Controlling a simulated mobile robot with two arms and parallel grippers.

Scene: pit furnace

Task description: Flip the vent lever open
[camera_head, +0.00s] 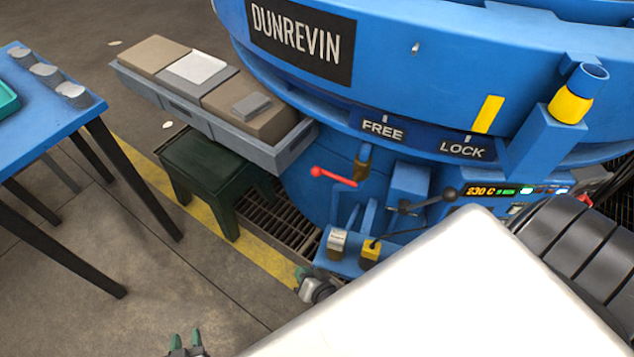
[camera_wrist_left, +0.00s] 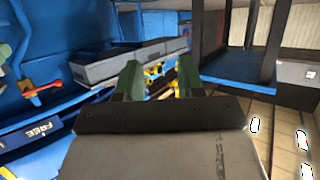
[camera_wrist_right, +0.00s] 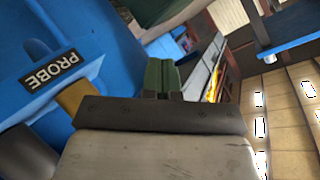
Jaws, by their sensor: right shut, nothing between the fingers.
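A red-handled lever (camera_head: 333,177) sticks out to the left from the blue furnace's lower front. It also shows in the left wrist view (camera_wrist_left: 53,92). A second lever with a black ball knob (camera_head: 448,195) sits to its right. I see no vent label, so I cannot tell which is the vent lever. My right gripper (camera_head: 301,274) is low, below and left of both levers, partly hidden by my white body; its fingers meet with nothing between them (camera_wrist_right: 161,78). My left gripper (camera_head: 186,342) is at the bottom edge, fingers apart and empty (camera_wrist_left: 159,80), far from the levers.
The blue furnace has FREE (camera_head: 382,129) and LOCK (camera_head: 462,150) plates. A dark green stool (camera_head: 205,160) and a grey tray of blocks (camera_head: 280,153) stand left of the levers. A blue table (camera_head: 85,112) is far left. A PROBE plate (camera_wrist_right: 50,71) is close to my right gripper.

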